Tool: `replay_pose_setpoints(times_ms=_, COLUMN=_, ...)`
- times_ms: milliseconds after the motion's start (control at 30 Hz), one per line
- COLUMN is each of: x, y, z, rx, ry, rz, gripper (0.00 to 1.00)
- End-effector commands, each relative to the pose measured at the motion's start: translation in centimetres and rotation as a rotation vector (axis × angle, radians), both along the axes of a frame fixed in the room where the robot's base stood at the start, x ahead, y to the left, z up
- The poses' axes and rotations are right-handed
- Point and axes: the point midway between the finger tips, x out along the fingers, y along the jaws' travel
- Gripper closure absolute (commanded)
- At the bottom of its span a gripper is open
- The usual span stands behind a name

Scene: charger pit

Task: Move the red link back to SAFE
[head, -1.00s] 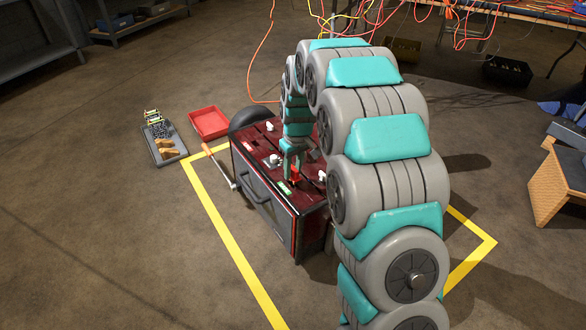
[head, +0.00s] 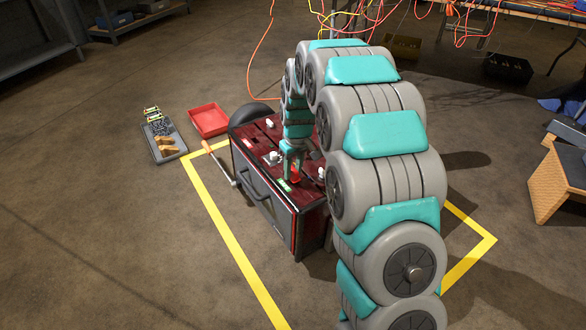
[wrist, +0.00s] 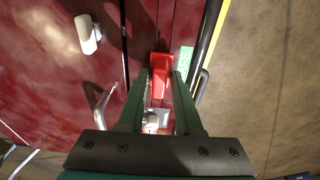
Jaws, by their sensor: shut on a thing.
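The red link (wrist: 160,72) lies between the two green fingers of my gripper (wrist: 161,75) in the wrist view. The jaws are shut on it, at the dark red top of the charger box (wrist: 60,90). In the head view my gripper (head: 291,175) reaches down to the right part of the box top (head: 262,140), and the red link (head: 296,174) shows only as a small patch beside the fingers. A green label (wrist: 186,58) lies just right of the link; its wording is too small to read.
White knobs (head: 274,156) stand up from the box top. A crank with a wooden grip (head: 207,147) sticks out at the left. A red tray (head: 209,119) and a grey tray (head: 174,154) of parts lie on the floor. Yellow tape (head: 232,250) surrounds the box.

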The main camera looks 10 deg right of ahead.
Motion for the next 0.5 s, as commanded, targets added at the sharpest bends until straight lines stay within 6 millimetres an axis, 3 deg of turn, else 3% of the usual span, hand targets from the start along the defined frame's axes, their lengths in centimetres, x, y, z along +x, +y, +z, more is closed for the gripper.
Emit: replay_pose_setpoints(times_ms=500, x=0.00, y=0.00, z=-0.98, rx=0.000, ry=0.000, rz=0.000, gripper=1.00)
